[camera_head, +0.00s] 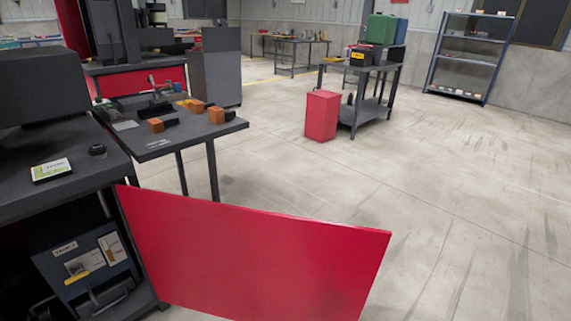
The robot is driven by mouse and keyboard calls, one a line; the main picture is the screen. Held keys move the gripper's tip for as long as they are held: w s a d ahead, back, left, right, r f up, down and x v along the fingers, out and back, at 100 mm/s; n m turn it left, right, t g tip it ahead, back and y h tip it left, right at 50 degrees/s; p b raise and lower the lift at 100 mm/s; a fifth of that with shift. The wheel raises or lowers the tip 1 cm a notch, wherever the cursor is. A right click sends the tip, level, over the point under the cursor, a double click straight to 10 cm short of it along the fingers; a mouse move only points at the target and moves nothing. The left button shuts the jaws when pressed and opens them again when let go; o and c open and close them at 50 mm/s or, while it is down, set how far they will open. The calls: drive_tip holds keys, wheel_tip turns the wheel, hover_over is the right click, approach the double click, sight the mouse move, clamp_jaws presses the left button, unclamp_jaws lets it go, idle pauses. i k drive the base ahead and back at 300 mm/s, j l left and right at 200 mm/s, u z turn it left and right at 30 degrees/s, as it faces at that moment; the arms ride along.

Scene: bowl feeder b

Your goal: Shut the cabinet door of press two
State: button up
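A red cabinet door (255,258) stands wide open in the lower middle of the view. It swings out to the right from the dark press cabinet (62,200) at the left edge. The open cabinet shows a dark box with labels (85,262) on its shelf. The door's lower edge is cut off by the frame. No label tells me which press this is. My gripper is not in view.
A dark side table (180,135) with orange blocks stands behind the door. A red bin (321,115) and a dark workbench (375,72) stand farther back. A shelf rack (470,55) is against the far wall. The floor (460,200) on the right is clear.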

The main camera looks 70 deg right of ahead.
sight(234, 263)
drive_tip(key=k+l+u, duration=0.15)
drive_tip(key=k+l, duration=0.25)
drive_tip(key=l, duration=0.25)
drive_tip(key=k+l+u, duration=0.15)
drive_tip(key=k+l, duration=0.25)
drive_tip(key=l, duration=0.2)
drive_tip(key=k+l+u, duration=0.15)
drive_tip(key=k+l, duration=0.3)
drive_tip(key=l+u, duration=0.1)
drive_tip(key=l, duration=0.7)
drive_tip(key=k+l+u, duration=0.1)
drive_tip(key=l, duration=0.7)
drive_tip(key=k+l+u, duration=0.1)
drive_tip(key=l, duration=0.7)
